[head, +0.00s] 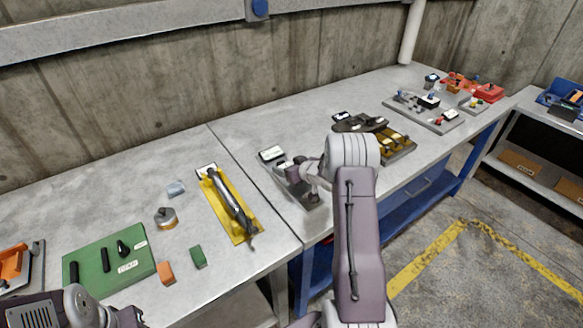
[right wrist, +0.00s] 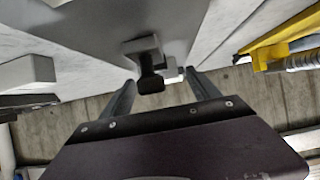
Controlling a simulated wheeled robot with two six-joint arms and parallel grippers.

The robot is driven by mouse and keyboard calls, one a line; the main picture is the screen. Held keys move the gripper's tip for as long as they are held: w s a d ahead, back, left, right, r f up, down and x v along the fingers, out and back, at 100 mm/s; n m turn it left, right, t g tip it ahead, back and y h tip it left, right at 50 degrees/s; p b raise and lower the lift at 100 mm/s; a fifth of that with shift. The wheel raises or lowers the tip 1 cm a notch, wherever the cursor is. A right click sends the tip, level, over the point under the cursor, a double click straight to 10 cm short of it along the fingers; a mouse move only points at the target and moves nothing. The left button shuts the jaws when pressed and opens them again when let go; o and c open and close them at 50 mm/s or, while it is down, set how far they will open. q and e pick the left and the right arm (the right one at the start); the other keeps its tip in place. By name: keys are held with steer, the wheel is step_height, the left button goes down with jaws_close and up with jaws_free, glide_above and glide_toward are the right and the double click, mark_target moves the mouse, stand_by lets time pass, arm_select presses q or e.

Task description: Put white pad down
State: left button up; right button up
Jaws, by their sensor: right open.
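A small pad with a white top and dark edge (head: 272,154) lies on the grey bench near the seam. My right gripper (head: 285,170) is just on the near side of it, low over a grey plate (head: 306,194). In the right wrist view my right gripper (right wrist: 160,90) is open, its two fingers apart. A black knob (right wrist: 150,82) on a grey bracket and a small white block (right wrist: 172,72) show between or just beyond the fingers. I cannot tell whether this block is the pad, or whether the fingers touch anything. My left gripper is out of view.
A yellow tray with a long tool (head: 230,205) lies to the left. A green board (head: 112,262) with black pieces is farther left. A dark fixture with yellow parts (head: 395,145) stands right of my right arm. The concrete wall (head: 200,85) closes the back. Bare bench shows behind the pad.

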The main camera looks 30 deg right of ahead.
steer(key=v, duration=1.2)
steer(key=shift+a, duration=0.1)
steer(key=a+g, duration=0.1)
steer(key=s+a+f+g+h, duration=0.1)
steer(key=a, duration=0.1)
steer(key=s+a+h, duration=0.1)
steer(key=shift+s+a+f+m+g, duration=0.1)
steer(key=shift+a+f+m+g, duration=0.2)
steer(key=shift+m+g, duration=0.1)
steer(key=s+a+g, duration=0.1)
steer(key=s+a, duration=0.1)
steer(key=s+a+f+g, duration=0.1)
steer(key=s+a, duration=0.1)
steer(key=shift+s+a+f+g, duration=0.25)
steer(key=shift+s+a+g, duration=0.1)
steer(key=shift+s+g, duration=0.05)
steer(key=s+a+f+g+y, duration=0.1)
steer(key=s+a+g, duration=0.4)
steer(key=s+a, duration=0.6)
steer(key=s+p, duration=0.1)
steer(key=s, duration=0.3)
steer(key=shift+s, duration=0.2)
steer(key=shift+f, duration=0.15)
